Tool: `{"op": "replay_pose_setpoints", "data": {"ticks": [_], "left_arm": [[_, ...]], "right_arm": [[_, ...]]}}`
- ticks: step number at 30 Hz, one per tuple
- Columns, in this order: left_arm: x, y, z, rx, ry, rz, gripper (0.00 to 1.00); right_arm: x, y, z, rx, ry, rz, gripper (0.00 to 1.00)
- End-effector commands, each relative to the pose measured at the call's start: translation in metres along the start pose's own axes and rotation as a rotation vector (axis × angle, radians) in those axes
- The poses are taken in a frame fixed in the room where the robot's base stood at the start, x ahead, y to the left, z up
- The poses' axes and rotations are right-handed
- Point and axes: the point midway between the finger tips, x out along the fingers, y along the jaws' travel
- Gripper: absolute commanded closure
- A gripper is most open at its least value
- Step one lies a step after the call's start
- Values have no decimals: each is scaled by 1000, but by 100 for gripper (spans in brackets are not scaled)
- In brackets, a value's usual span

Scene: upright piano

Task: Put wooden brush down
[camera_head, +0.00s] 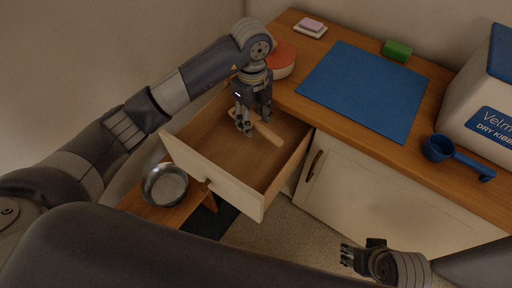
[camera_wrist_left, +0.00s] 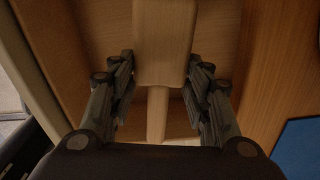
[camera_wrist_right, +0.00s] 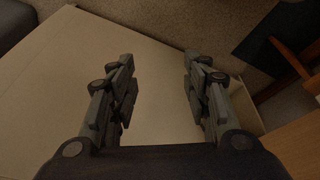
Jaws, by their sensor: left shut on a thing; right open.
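The wooden brush (camera_head: 267,141) is pale and plain, with a broad part and a narrower handle. It is in my left gripper (camera_head: 254,123), inside the outline of the open drawer (camera_head: 212,176). I cannot tell whether it touches the drawer floor. In the left wrist view the brush (camera_wrist_left: 165,45) runs lengthwise between the two fingers, broad part at the top and handle downward. My right gripper (camera_head: 346,256) is open and empty in front of the white cabinet door; its spread fingers show in the right wrist view (camera_wrist_right: 158,80).
A metal bowl (camera_head: 165,185) stands on a low wooden stand beside the drawer.

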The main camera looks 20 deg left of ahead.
Motion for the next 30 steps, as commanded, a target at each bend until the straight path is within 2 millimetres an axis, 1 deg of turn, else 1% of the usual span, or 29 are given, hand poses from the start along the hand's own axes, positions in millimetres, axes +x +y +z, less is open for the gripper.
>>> {"op": "replay_pose_setpoints", "data": {"ticks": [1, 4, 8, 11, 12, 15, 18, 25, 30], "left_arm": [[12, -1, 0, -48, 1, 2, 80], [19, -3, 0, -123, -1, 4, 80], [28, -3, 0, -170, -1, 7, 80], [47, -3, 0, -180, 0, 9, 80], [55, -2, 0, -180, -1, 9, 80], [65, -3, 0, -178, 0, 6, 80], [76, -3, 0, -177, -1, 7, 80], [88, -3, 0, -176, -1, 6, 80], [108, -3, 0, -176, -1, 7, 80]], "right_arm": [[-1, 0, 2, 0, 6, 1, 55], [-11, 0, 3, 1, 11, 2, 55], [-15, 0, 0, 1, 29, 2, 55], [-12, -1, -14, -1, 87, -1, 55], [-11, -2, -21, -2, 119, -2, 55], [-11, -4, -42, -5, 204, -6, 55], [-13, -6, -58, -7, 270, -10, 55], [-15, -9, -77, -10, 355, -15, 55], [-21, -12, -106, -13, 487, -22, 55]]}}
